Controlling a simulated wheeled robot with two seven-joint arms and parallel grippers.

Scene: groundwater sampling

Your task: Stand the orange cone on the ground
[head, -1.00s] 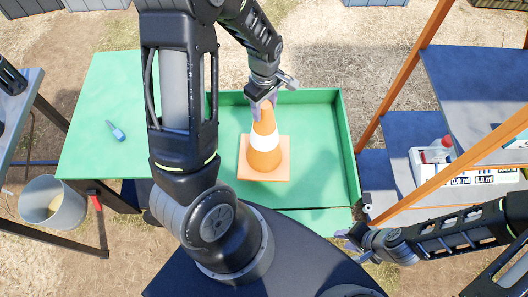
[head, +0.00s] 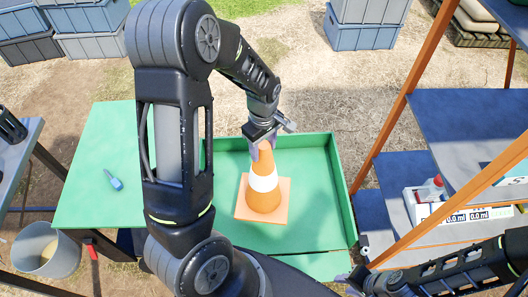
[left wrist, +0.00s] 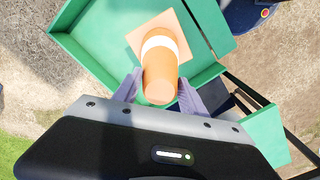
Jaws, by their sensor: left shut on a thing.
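The orange cone (head: 264,190) with a white band and a square base stands upright in or just above the green tray (head: 314,190). My left gripper (head: 262,145) is shut on the cone's tip from above. In the left wrist view the cone (left wrist: 160,80) sits between the two fingers (left wrist: 155,92), with the tray (left wrist: 95,35) beyond it. I cannot tell whether the base touches the tray floor. My right gripper (head: 358,284) is at the bottom of the head view, away from the cone, and its jaws are not clear.
A blue tool lies on the green tabletop (head: 90,160) at left. A grey bucket (head: 45,250) stands on the ground below it. A shelf with orange posts (head: 405,90) and blue boards is at right. Grey crates (head: 365,25) stand far back. Bare ground (head: 300,90) lies beyond the tray.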

